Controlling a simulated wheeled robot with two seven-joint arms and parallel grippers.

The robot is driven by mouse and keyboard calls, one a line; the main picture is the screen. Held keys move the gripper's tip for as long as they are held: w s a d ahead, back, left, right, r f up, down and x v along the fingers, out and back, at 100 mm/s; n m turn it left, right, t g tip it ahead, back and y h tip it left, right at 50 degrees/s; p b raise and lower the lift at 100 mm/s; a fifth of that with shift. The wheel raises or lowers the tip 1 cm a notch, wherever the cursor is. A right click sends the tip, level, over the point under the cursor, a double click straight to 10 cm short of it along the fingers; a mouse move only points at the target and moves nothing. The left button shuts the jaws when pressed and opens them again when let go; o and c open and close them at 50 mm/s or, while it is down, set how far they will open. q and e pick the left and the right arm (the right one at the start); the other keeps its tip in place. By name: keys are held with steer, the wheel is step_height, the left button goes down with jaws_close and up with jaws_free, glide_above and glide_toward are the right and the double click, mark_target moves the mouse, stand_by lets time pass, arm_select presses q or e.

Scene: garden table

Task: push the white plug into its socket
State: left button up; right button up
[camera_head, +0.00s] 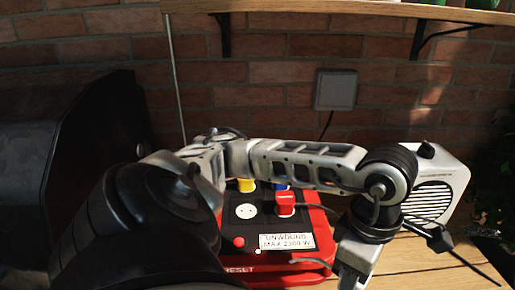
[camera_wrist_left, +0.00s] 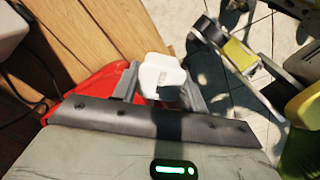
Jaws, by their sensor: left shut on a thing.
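The white plug (camera_wrist_left: 162,76) is between the two fingers of my left gripper (camera_wrist_left: 160,84) in the left wrist view; the gripper is shut on it. In the head view my left arm reaches across the red cable reel (camera_head: 313,281) and bends down at its right side; the fingertips and plug do not show there. On the reel's black panel, a round white socket face with two holes (camera_head: 246,211) is free. A red plug (camera_head: 285,203) sits beside it on the right. A yellow plug (camera_head: 246,185) and a blue plug are behind, partly hidden by my arm. My right gripper is not in view.
A white speaker-like box (camera_head: 437,183) stands right of my arm on the wooden table (camera_head: 446,264). A large black object (camera_head: 70,165) is at the left. A brick wall with a grey box (camera_head: 336,90) and a shelf (camera_head: 330,6) is behind.

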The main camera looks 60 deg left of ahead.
arm_select(q)
steer(key=w+d+m, duration=0.2)
steer(key=w+m, duration=0.2)
steer(key=m, duration=0.7)
steer(key=w+d+f+m, duration=0.1)
steer(key=w+d+m, duration=0.1)
steer(key=m, duration=1)
steer(key=shift+w, duration=0.9)
